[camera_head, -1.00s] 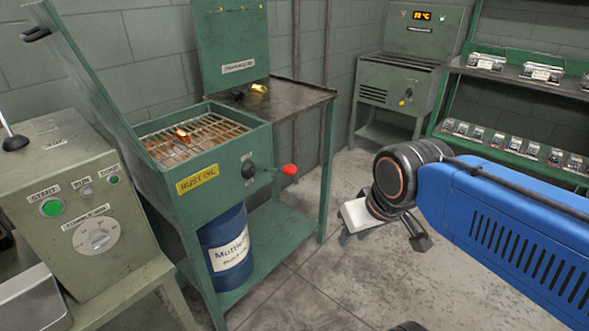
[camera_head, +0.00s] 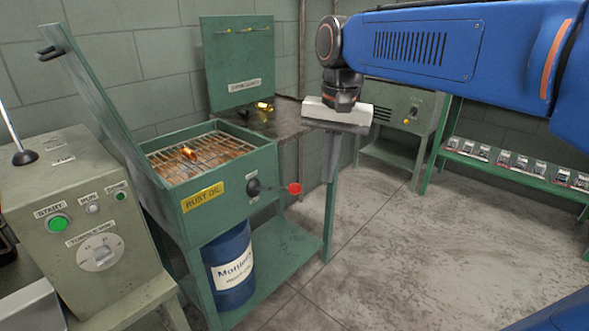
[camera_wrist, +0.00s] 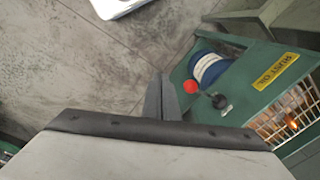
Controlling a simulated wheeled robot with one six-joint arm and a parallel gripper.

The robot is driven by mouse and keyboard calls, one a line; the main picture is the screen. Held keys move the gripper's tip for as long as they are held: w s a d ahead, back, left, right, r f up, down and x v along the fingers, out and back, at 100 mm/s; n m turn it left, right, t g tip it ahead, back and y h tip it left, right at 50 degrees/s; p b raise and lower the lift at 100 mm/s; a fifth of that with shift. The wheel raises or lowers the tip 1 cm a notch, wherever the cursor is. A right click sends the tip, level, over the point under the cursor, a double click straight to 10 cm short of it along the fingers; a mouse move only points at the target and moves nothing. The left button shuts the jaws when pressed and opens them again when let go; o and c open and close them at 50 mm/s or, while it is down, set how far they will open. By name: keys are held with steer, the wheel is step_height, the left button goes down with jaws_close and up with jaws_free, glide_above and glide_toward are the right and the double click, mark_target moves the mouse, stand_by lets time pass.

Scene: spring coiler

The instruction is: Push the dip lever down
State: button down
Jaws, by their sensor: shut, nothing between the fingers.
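The dip lever (camera_head: 294,188) has a red ball knob on a short arm from a black hub, on the front of the green rust oil tank (camera_head: 240,205). The arm points right and is about level. The red knob also shows in the wrist view (camera_wrist: 190,86), near the fingertips. My gripper (camera_head: 329,178) points down, shut and empty. In the head view it is to the right of the knob and its tips are slightly above the knob's height. I see a gap between them in the picture. My gripper also shows in the wrist view (camera_wrist: 162,85).
A blue drum (camera_head: 231,265) stands on the shelf below. A control box (camera_head: 80,215) with a green button is at the left. The floor (camera_head: 420,250) at the right is clear.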

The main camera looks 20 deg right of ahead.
steer(key=w+a+r+m+g, duration=0.3)
steer(key=w+r+m, duration=0.3)
steer(key=w+r, duration=0.3)
steer(key=w+g, duration=0.1)
steer(key=w, duration=0.3)
steer(key=shift+w+a, duration=0.15)
steer(key=shift+a, duration=0.25)
steer(key=shift+f, duration=0.1)
steer(key=x, duration=1.3)
steer(key=shift+f, duration=0.4)
steer(key=shift+s+f, duration=0.15)
steer(key=shift+s, duration=0.1)
